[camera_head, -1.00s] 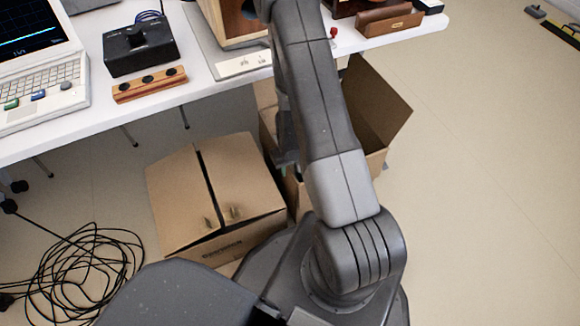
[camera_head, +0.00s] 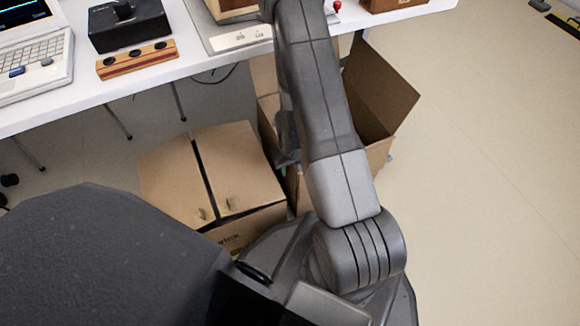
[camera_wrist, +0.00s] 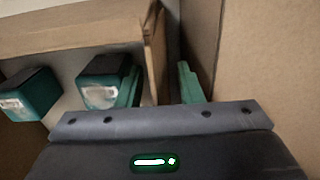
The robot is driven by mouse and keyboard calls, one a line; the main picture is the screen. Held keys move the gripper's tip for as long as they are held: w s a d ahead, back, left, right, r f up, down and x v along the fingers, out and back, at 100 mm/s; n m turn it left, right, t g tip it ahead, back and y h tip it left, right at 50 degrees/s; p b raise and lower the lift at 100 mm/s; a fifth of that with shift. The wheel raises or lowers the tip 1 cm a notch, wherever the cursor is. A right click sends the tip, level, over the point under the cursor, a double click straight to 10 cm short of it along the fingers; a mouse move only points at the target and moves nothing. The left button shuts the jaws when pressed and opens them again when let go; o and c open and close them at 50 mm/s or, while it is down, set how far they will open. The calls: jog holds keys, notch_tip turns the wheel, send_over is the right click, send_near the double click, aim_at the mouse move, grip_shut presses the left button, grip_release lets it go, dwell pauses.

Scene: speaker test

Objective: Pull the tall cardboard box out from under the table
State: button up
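An open cardboard box (camera_head: 378,92) with a raised flap stands at the right end of the white table (camera_head: 215,62), partly under it. It looks like the tall box; my arm hides much of it. More cardboard (camera_head: 265,82) shows left of my arm, and I cannot tell if it is the same box. In the wrist view, my gripper (camera_wrist: 160,88) has its two green fingers apart. A thin cardboard wall edge (camera_wrist: 152,50) reaches down toward the gap between them; contact is unclear. A broad cardboard panel (camera_wrist: 265,60) stands close on the right. My fingers are hidden in the head view.
A lower closed cardboard box (camera_head: 215,170) stands on the floor left of my arm. Two teal containers (camera_wrist: 28,92) sit at left in the wrist view. A laptop (camera_head: 30,50) and a black device (camera_head: 128,25) are on the table.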

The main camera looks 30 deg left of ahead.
grip_shut()
dwell(1.4)
